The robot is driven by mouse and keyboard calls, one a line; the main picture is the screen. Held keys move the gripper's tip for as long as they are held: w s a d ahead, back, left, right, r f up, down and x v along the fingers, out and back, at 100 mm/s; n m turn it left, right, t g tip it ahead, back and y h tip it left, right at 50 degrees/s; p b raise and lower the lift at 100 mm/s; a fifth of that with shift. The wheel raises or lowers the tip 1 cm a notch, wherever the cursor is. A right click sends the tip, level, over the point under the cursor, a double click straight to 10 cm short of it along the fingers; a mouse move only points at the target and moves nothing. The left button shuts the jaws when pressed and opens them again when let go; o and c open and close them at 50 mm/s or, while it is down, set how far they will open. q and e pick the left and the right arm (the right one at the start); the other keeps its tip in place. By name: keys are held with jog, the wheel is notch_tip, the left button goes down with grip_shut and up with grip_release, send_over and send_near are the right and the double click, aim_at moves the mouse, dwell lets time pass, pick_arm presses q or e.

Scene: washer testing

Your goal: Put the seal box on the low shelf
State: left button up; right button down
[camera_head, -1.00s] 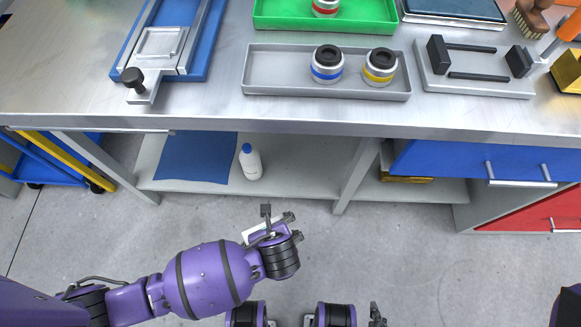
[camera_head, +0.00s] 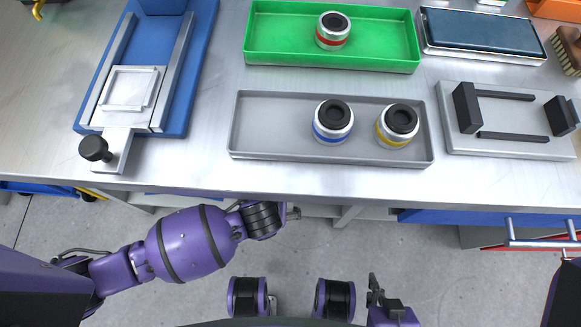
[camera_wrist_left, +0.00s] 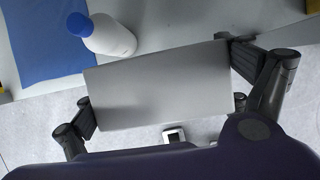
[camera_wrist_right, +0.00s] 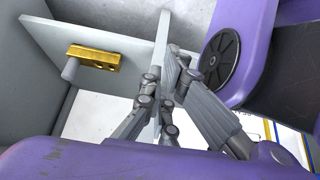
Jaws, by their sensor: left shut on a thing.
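My left gripper (camera_wrist_left: 165,90) is shut on the seal box (camera_wrist_left: 160,85), a plain pale grey box held across its width in the left wrist view. In the head view this gripper (camera_head: 292,212) is at the table's front edge, and the box is hidden there. The low shelf (camera_wrist_left: 195,15) shows beyond the box in the left wrist view, with a white bottle with a blue cap (camera_wrist_left: 108,36) and a blue mat (camera_wrist_left: 40,45) on it. My right gripper (camera_head: 376,292) is shut and empty, low in front of the table; its fingers are together in the right wrist view (camera_wrist_right: 158,90).
The tabletop (camera_head: 200,172) above holds a grey tray (camera_head: 240,125) with two ringed parts, a green tray (camera_head: 260,38) and a blue fixture (camera_head: 195,70). A blue drawer (camera_head: 430,217) is at the right. A yellow block (camera_wrist_right: 95,57) shows in the right wrist view.

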pick_arm(q)
jog(key=w+d+f+b, duration=0.4)
jog(key=w+f+b, duration=0.4)
jog(key=w+f, duration=0.4)
jog(key=shift+w+f, duration=0.35)
jog(key=shift+f, duration=0.15)
jog(key=shift+r, duration=0.15)
jog(key=shift+c, duration=0.8)
pick_arm(e)
notch_tip(320, 180, down, 8)
jog(key=s, duration=0.1)
jog(key=shift+d+n, duration=0.3)
jog(key=shift+d, duration=0.05)
pick_arm(q)
jog(key=o, duration=1.3)
jog(key=shift+c, duration=0.2)
pick_arm(e)
jog(key=shift+r, duration=0.1)
